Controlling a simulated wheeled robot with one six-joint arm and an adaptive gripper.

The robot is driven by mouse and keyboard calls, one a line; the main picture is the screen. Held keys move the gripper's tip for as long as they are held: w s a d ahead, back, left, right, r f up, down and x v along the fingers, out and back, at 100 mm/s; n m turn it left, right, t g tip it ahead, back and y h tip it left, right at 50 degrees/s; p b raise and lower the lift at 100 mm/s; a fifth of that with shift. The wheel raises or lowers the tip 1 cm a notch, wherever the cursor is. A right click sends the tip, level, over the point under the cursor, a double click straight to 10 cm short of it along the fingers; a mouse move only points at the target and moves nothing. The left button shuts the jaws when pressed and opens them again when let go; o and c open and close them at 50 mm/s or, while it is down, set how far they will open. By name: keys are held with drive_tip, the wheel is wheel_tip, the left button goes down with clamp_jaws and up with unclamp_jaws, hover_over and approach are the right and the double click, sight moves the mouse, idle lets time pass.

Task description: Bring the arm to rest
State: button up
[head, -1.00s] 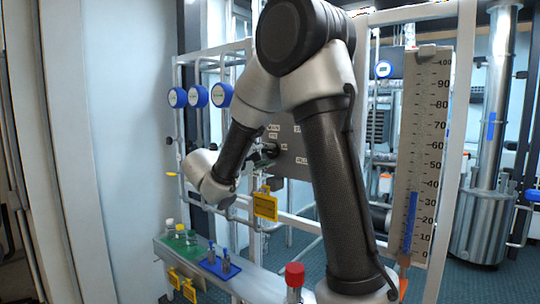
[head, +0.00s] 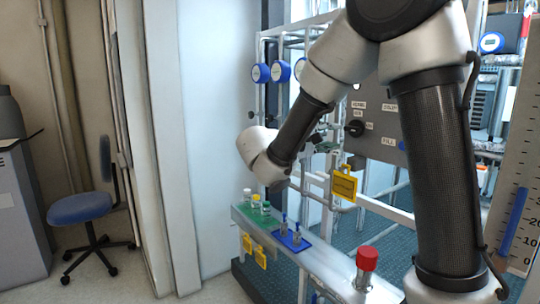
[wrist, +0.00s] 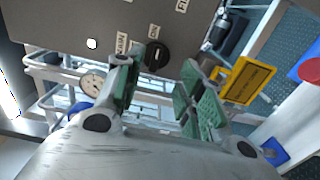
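My arm crosses the right half of the head view, bent, with its wrist in front of the panel frame. In the wrist view my gripper (wrist: 165,88) has its two green-padded fingers apart, with nothing between them. It is in front of the grey panel (wrist: 75,20), near a black knob (wrist: 157,56). The panel also shows in the head view (head: 385,115), partly hidden by my arm. In the head view the gripper is small and mostly hidden behind my arm.
A rail (head: 325,262) carries small vials on a green rack, a blue tray (head: 292,241) and a red-capped cylinder (head: 366,265). A yellow tag (head: 344,184) hangs by the panel. A blue chair (head: 82,208) stands at left. A ruled scale (head: 520,220) is at right.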

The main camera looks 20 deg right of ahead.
drive_tip(key=s+d+f+n+g+y, duration=0.1)
drive_tip(key=s+d+f+g+y, duration=0.2)
drive_tip(key=s+f+g+y, duration=0.75)
drive_tip(key=s+a+m+t+y, duration=0.2)
drive_tip(key=s+m+t+y, duration=0.2)
drive_tip(key=s, duration=1.2)
drive_tip(key=shift+a+r+m+t+y, duration=0.3)
drive_tip(key=shift+t+y, duration=0.95)
drive_tip(key=shift+t, duration=1.1)
